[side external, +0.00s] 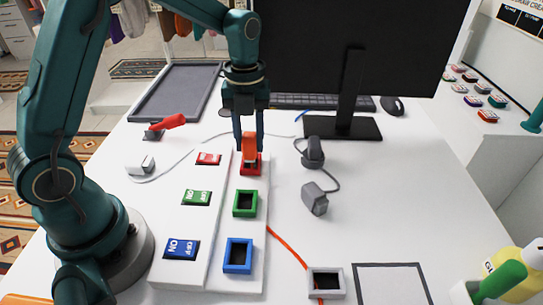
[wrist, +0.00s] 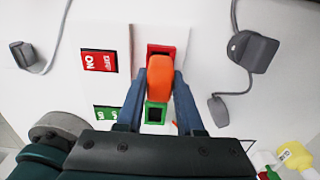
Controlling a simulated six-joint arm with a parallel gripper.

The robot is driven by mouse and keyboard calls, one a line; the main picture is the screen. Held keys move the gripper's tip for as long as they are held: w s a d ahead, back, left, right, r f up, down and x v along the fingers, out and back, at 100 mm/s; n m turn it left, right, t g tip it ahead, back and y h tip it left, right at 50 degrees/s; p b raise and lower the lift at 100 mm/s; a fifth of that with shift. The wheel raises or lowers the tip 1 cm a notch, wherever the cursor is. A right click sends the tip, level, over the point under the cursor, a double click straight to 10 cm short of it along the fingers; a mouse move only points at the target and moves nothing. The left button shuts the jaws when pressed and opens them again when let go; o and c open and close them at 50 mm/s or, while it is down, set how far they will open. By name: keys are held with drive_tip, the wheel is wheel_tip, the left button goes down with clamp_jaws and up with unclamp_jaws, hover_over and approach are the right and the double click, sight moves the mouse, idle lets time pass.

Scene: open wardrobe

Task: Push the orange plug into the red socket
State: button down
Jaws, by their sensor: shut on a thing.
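The orange plug (side external: 249,147) is held upright between the fingers of my gripper (side external: 249,135). My gripper is shut on it, and the plug also shows between the fingers in the wrist view (wrist: 160,78). The red socket (side external: 243,169) is directly below the plug, at the far end of the white panel. The plug's lower end is at the red socket's opening; how deep it sits I cannot tell. In the wrist view the red socket (wrist: 172,49) is partly hidden behind the plug.
A green socket (side external: 245,203) and a blue socket (side external: 238,255) lie nearer on the panel, with red, green and blue switches to their left. A grey adapter (side external: 314,199) and a dark plug (side external: 312,153) stand to the right. A monitor stand (side external: 343,128) is behind.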

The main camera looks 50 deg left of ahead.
sight(249, 135)
drive_tip(key=shift+f, duration=1)
drive_tip(key=shift+c, duration=2.3)
unclamp_jaws()
drive_tip(key=shift+r, duration=2.55)
